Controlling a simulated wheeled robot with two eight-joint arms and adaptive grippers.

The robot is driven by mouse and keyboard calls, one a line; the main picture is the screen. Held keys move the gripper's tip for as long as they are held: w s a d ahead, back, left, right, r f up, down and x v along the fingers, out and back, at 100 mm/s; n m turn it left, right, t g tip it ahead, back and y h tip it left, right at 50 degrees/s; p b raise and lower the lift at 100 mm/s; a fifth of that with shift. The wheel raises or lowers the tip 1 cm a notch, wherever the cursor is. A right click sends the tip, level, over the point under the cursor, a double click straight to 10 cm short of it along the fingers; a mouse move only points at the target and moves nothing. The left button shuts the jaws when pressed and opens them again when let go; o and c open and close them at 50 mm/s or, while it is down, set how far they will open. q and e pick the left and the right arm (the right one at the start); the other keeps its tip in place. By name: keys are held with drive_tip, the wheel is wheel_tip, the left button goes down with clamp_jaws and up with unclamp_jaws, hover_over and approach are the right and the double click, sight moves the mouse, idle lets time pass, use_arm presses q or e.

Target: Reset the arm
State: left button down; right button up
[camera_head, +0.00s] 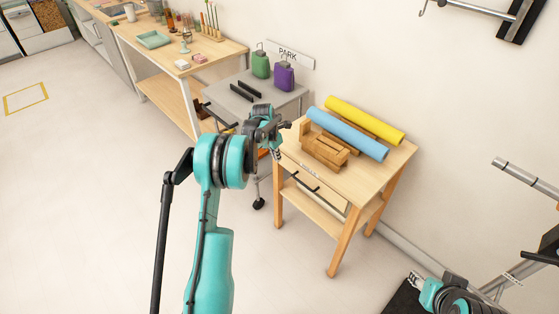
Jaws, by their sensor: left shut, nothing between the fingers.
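My left arm comes up from the bottom, teal and black. Its left gripper (283,127) is shut and empty, in front of the gap between the grey cart and the small wooden table. I cannot tell its exact distance from either. My right arm shows only in part at the bottom right corner, as a teal and black link.
The grey cart (232,101) bears a green bottle (261,65) and a purple bottle (284,77). Open floor (90,190) lies at left.

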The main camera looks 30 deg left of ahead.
use_arm(q)
drive_tip(key=shift+a+r, duration=0.1)
drive_tip(key=shift+r, duration=0.25)
drive_tip(key=s+d+r+m+t+y, duration=0.1)
drive_tip(key=s+d+r+m, duration=0.55)
drive_tip(key=r+m, duration=0.2)
drive_tip(key=s+d+r+m+t, duration=0.1)
drive_tip(key=s+d+r+m, duration=0.6)
drive_tip(key=r, duration=0.3)
drive_tip(key=s+d+f+m+t, duration=0.1)
drive_tip(key=s+d+m, duration=0.2)
drive_tip(key=s+m, duration=0.5)
drive_tip(key=s+d+m+t, duration=0.1)
drive_tip(key=s+d+m, duration=0.2)
drive_tip(key=s+m, duration=0.5)
drive_tip(key=s, duration=0.6)
drive_tip(key=shift+f+t, duration=0.3)
drive_tip(key=shift+f, duration=0.05)
drive_tip(key=shift+m, duration=0.25)
